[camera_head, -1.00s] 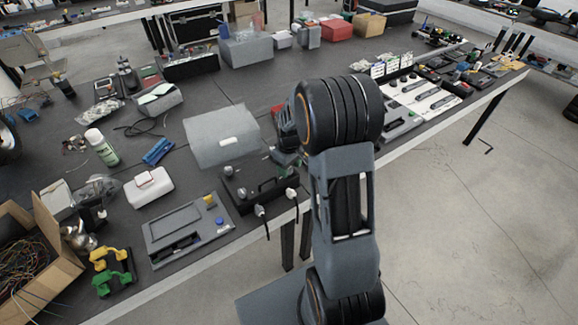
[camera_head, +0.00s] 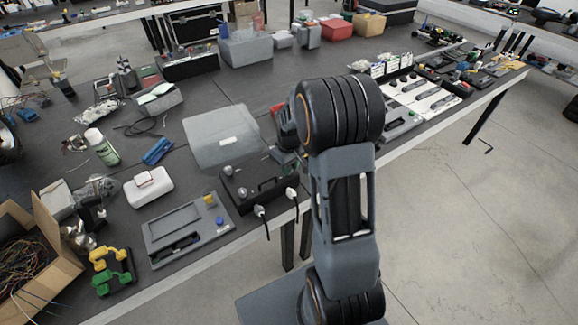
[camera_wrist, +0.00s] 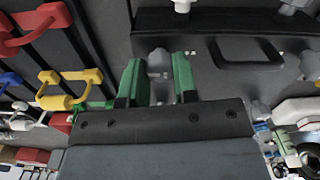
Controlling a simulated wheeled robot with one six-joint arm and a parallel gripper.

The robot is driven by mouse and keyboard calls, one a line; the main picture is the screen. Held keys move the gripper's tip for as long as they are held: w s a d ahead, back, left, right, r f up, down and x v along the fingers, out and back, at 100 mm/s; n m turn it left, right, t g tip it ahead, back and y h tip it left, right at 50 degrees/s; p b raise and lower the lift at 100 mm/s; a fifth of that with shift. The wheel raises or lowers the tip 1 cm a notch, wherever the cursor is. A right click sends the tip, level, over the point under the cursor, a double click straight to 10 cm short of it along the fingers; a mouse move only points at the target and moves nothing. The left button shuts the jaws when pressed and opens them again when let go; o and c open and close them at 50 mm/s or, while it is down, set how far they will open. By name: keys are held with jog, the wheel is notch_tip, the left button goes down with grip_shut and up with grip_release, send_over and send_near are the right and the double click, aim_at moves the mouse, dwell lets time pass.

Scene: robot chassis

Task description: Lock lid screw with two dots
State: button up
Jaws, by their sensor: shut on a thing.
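The black chassis box (camera_head: 268,188) sits at the table's front edge, partly behind my arm. Small white marks are beside this screw, too small to count surely. Another grey screw (camera_wrist: 309,66) stands at the right, outside the fingers. In the head view my gripper is mostly hidden behind my arm; a grey screw (camera_head: 227,171) shows on the box's left.
A grey panel (camera_head: 220,140) with a white label stands behind the box. A grey device (camera_head: 188,230) lies to the left. White plugs (camera_head: 290,193) with cables hang at the box's front. Red (camera_wrist: 35,25) and yellow (camera_wrist: 68,88) handles are left of the fingers.

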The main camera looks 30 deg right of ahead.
jog(key=m, duration=0.4)
jog(key=shift+b, duration=0.3)
jog(key=m, duration=0.9)
jog(key=shift+b, duration=0.4)
jog(key=shift+m, duration=2)
jog(key=o, duration=0.9)
notch_tip(320, 180, up, 14)
jog(key=shift+f, duration=0.1)
